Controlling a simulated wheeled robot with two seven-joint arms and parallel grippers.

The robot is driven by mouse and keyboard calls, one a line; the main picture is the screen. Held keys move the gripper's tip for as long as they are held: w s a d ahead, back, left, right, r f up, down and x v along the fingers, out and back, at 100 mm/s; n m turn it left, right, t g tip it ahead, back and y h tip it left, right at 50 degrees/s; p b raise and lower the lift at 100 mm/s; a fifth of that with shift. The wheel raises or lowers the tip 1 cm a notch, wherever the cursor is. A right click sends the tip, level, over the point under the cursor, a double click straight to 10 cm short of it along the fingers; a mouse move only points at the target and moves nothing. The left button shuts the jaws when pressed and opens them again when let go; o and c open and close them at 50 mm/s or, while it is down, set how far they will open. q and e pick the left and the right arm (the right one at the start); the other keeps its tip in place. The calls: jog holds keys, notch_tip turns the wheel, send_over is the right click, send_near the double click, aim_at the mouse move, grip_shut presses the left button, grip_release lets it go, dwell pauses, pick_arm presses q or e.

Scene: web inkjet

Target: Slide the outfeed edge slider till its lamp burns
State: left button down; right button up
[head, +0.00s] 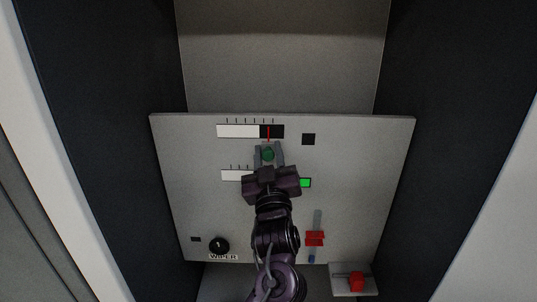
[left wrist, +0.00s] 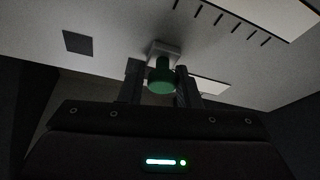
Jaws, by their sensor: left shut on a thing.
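A green knob (head: 268,153) stands out from the grey panel just below the upper scale. My left gripper (head: 268,160) is shut on this knob, with one finger on each side. In the left wrist view the green knob (left wrist: 161,76) sits on a light grey block between the two dark fingers. The upper scale (head: 238,131) is part white, part black, with a red line near the knob. The square lamp beside it (head: 308,139) is dark; it also shows dark in the left wrist view (left wrist: 77,43). No outfeed label is readable. My right gripper is not in view.
A lower white scale (head: 231,175) is partly covered by my gripper; a green lamp (head: 305,182) beside it is lit. A black WIPER knob (head: 219,245), a red slider (head: 315,238) and a red part on a grey box (head: 356,281) lie lower. Dark walls flank the panel.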

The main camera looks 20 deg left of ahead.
pick_arm(q)
jog(key=shift+a+f+b, duration=0.15)
jog(key=shift+b, duration=0.2)
jog(key=c, duration=1.2)
grip_release()
jog(key=shift+s+f, duration=0.15)
jog(key=shift+s, duration=0.15)
jog(key=b+v, duration=0.4)
jog(key=v, duration=0.3)
jog(key=shift+s, duration=0.1)
